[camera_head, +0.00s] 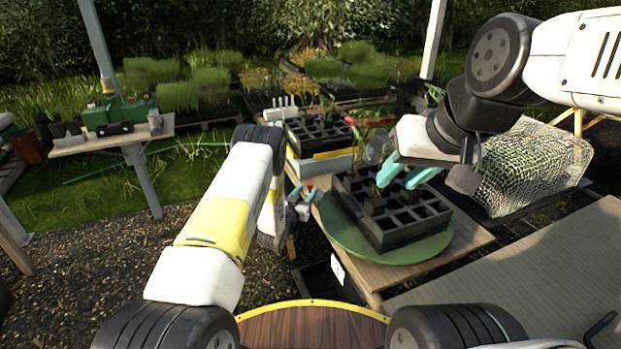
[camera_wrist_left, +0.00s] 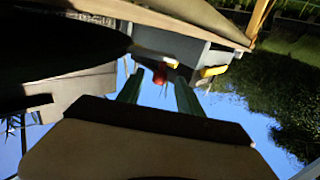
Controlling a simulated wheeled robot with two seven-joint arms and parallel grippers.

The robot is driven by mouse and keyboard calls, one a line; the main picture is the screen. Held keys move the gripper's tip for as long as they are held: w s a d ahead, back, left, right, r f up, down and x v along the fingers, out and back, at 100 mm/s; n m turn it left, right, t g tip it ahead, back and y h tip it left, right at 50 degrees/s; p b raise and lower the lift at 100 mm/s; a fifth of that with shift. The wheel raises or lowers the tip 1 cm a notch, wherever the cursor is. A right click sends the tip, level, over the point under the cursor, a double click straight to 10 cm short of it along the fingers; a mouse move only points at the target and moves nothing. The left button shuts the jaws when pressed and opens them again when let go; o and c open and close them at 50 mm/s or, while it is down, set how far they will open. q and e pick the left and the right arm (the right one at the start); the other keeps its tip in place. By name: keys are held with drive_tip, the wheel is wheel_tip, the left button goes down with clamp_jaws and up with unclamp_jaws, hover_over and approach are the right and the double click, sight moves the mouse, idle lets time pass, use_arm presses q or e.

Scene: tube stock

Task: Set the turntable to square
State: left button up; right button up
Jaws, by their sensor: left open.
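The turntable (camera_head: 345,235) is a green round disc on a wooden bench, under a black multi-cell tray (camera_head: 400,238). Several cells hold seedlings. My left gripper (camera_head: 305,196) is low at the bench's left side, its fingers apart. The left wrist view shows its fingers (camera_wrist_left: 158,92) open, with a small red part (camera_wrist_left: 160,72) beyond or between them; contact is unclear.
A second black tray (camera_head: 318,133) stands behind on a pale box. A wire mesh cover (camera_head: 530,165) is at the right. A side table (camera_head: 110,140) with green equipment is at the far left. Gravel (camera_head: 100,250) lies open between.

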sight(310, 189)
use_arm(q)
drive_tip(key=shift+x, duration=1.95)
clamp_jaws()
